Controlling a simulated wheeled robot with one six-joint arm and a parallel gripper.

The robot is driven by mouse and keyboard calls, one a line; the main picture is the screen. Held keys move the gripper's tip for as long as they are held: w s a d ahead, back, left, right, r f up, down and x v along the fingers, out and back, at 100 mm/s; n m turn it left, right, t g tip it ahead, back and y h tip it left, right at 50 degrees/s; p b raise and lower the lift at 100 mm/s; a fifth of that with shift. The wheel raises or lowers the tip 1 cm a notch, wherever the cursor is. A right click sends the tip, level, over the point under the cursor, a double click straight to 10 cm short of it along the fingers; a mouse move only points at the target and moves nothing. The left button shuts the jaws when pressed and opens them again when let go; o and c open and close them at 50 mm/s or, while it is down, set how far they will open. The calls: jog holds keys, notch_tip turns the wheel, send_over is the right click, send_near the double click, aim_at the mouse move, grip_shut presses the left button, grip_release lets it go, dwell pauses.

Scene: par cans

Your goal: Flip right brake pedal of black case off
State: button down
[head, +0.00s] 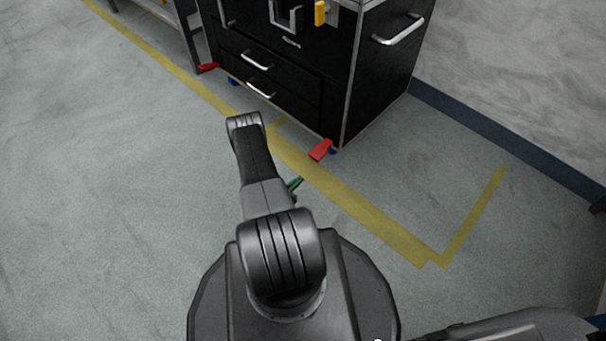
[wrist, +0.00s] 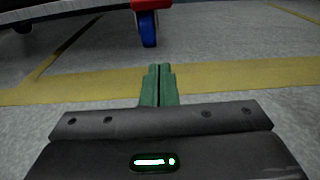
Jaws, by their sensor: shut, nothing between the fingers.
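The black case (head: 380,85) stands on casters at the top of the head view. Its right brake pedal (head: 320,150) is red and sticks out at the near right corner. In the wrist view the red pedal (wrist: 150,4) is cut off by the top edge, above a blue caster wheel (wrist: 148,28). My gripper (wrist: 160,68) is shut and empty, with green fingers close together, low over the floor. It points toward the caster and is apart from it. In the head view its green fingertips (head: 298,183) show beside my arm, short of the pedal.
A second red pedal (head: 208,68) is at the case's left corner. Yellow floor tape (head: 350,205) runs along the case's front. A dark bench or rack leg (head: 188,35) stands at the left. A wall with blue skirting (head: 510,140) is on the right. The floor in front is clear.

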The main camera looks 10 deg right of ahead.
aim_at(318, 153)
jog(key=b+x, duration=0.1)
jog(key=x, duration=0.3)
jog(key=b+x, duration=0.1)
jog(key=x, duration=0.3)
jog(key=shift+w+d+f+b, duration=0.15)
jog(key=shift+d+f+b, duration=0.15)
jog(key=shift+b, duration=0.1)
jog(key=shift+a+r, duration=0.1)
jog(key=shift+r, duration=1)
jog(key=shift+a+r, duration=0.15)
jog(key=shift+r, duration=0.9)
jog(key=shift+r, duration=0.1)
